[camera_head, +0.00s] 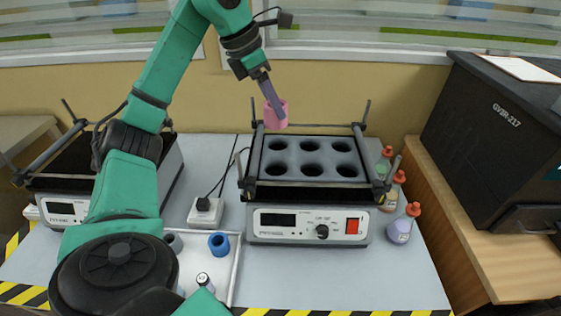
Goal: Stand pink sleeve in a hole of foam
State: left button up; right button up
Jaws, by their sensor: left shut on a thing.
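The pink sleeve (279,118) is a short cylinder held in the air by my left gripper (272,98). The gripper's fingers reach down into it or against its near side; I cannot tell which. The sleeve is tilted slightly and shows in front of the rear bar of the shaker, near the back left of the foam. The dark grey foam (293,172) lies in the shaker tray and has several round holes in two rows. All the holes look empty. My right gripper is not in view.
The shaker (275,227) has raised clamp bars around the foam. A second shaker (60,208) stands at left behind my arm. A white tray (232,262) holds a blue sleeve (219,244) and a small vial (204,282).

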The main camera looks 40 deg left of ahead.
aim_at(267, 124)
pick_arm(q)
jog(key=f, duration=0.2)
jog(key=f+b, duration=0.1)
jog(key=f, duration=0.1)
jog(key=f+b, duration=0.1)
jog(key=f, duration=0.2)
jog(key=shift+s+a+f, duration=0.1)
jog(key=shift+s, duration=0.2)
jog(key=f+b, duration=0.4)
jog(key=f, duration=0.5)
jog(key=shift+w+f+b, duration=0.1)
jog(key=shift+w+b, duration=0.1)
jog(key=shift+b, duration=0.15)
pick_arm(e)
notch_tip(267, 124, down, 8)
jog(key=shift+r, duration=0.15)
pick_arm(q)
jog(key=o, duration=1.3)
